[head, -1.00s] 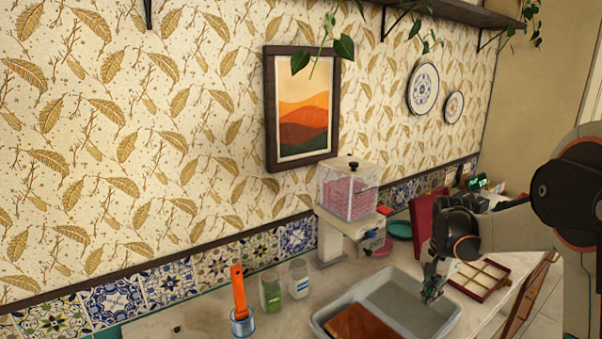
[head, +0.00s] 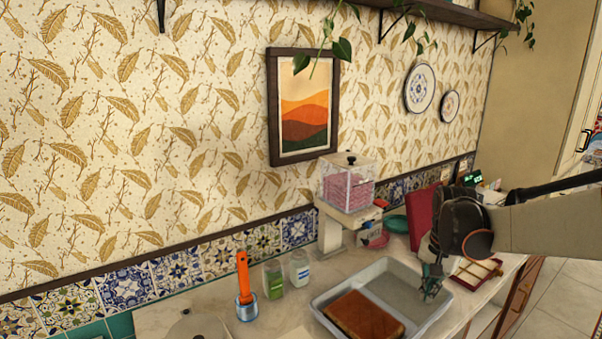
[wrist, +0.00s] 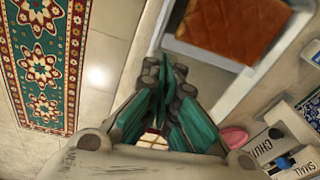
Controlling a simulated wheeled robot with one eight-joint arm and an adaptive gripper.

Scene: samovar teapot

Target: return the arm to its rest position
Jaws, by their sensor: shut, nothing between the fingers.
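My gripper (head: 431,283) hangs from my arm at the right of the head view, over the right part of the grey tray (head: 324,316). In the wrist view my gripper (wrist: 165,75) shows its teal fingers together, with nothing between them. A brown slab (head: 362,317) lies in the tray's near left part. The slab also shows in the wrist view (wrist: 235,25). The rest of the tray is bare. Whether the fingertips touch the tray cannot be told.
A dispenser with pink contents (head: 347,190) stands behind the tray. Jars (head: 299,268) and an orange-handled tool (head: 244,278) stand to the left. A red divided box (head: 478,272) sits right of the tray. A patterned rug (wrist: 42,60) lies on the floor.

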